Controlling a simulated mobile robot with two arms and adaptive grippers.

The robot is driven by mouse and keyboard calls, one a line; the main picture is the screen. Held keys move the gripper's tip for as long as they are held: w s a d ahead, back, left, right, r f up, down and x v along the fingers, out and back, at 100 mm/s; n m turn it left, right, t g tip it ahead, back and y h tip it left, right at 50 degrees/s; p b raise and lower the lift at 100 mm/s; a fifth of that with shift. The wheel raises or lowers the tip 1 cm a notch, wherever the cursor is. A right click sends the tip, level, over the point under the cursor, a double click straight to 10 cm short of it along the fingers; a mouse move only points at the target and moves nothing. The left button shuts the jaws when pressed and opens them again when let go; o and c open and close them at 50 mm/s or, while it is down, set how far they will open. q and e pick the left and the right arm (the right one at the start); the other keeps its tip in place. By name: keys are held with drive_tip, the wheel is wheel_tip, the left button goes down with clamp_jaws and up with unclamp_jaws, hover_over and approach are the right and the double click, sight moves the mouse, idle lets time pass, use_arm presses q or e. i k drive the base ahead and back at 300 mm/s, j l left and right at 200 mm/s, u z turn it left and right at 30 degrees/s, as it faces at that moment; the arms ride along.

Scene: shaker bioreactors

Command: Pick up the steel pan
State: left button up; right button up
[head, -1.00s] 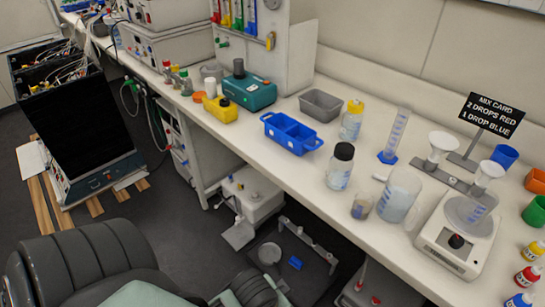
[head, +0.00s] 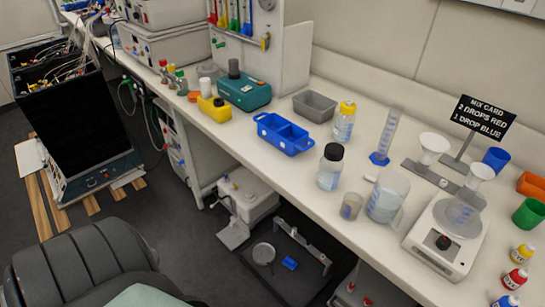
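A round grey metal disc (head: 263,253), which looks like the steel pan, lies low down on a dark mat or tray (head: 285,276) on the floor in front of the bench. A small blue block (head: 289,263) lies to its right, apart from it. A grey bar with upright ends (head: 302,245) stands behind them. Another round pan is on the white balance (head: 445,240) on the bench, partly hidden by a clear vessel and funnel. Neither of my grippers shows in the head view, so nothing is seen touching the disc.
The white bench (head: 300,175) holds a blue tray (head: 284,134), a grey tray (head: 314,106), bottles, beakers and funnels. A white device (head: 247,196) stands below, behind the mat. A black rack (head: 75,125) stands at left. Grey floor is clear between the rack and the device.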

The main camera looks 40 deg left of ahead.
sight(263, 253)
drive_tip(key=l+u, duration=0.25)
drive_tip(key=u, duration=0.25)
drive_tip(key=l+u, duration=0.3)
drive_tip(key=u, duration=0.15)
drive_tip(key=i, duration=0.05)
